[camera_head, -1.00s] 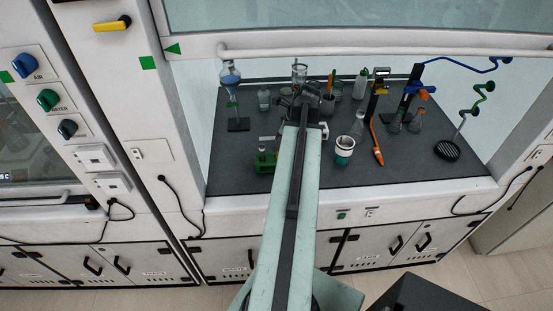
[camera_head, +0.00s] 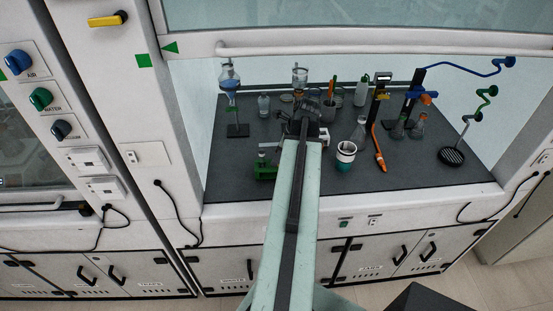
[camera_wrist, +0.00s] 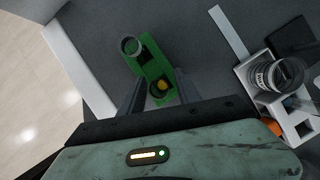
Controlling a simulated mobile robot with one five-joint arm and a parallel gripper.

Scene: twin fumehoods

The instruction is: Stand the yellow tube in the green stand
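The green stand (camera_head: 265,173) sits near the front left of the dark hood worktop, left of my arm. In the wrist view the green stand (camera_wrist: 151,66) shows from above, with a clear round vessel mouth at its far end. In the head view my gripper (camera_head: 304,108) is small and partly merges with dark items behind.
A white cup with teal (camera_head: 346,155) stands right of my arm. An orange-and-black upright device (camera_head: 379,130), flasks (camera_head: 418,126) and a separating funnel on a stand (camera_head: 230,85) stand around. In the wrist view a white holder (camera_wrist: 270,90) lies to the right.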

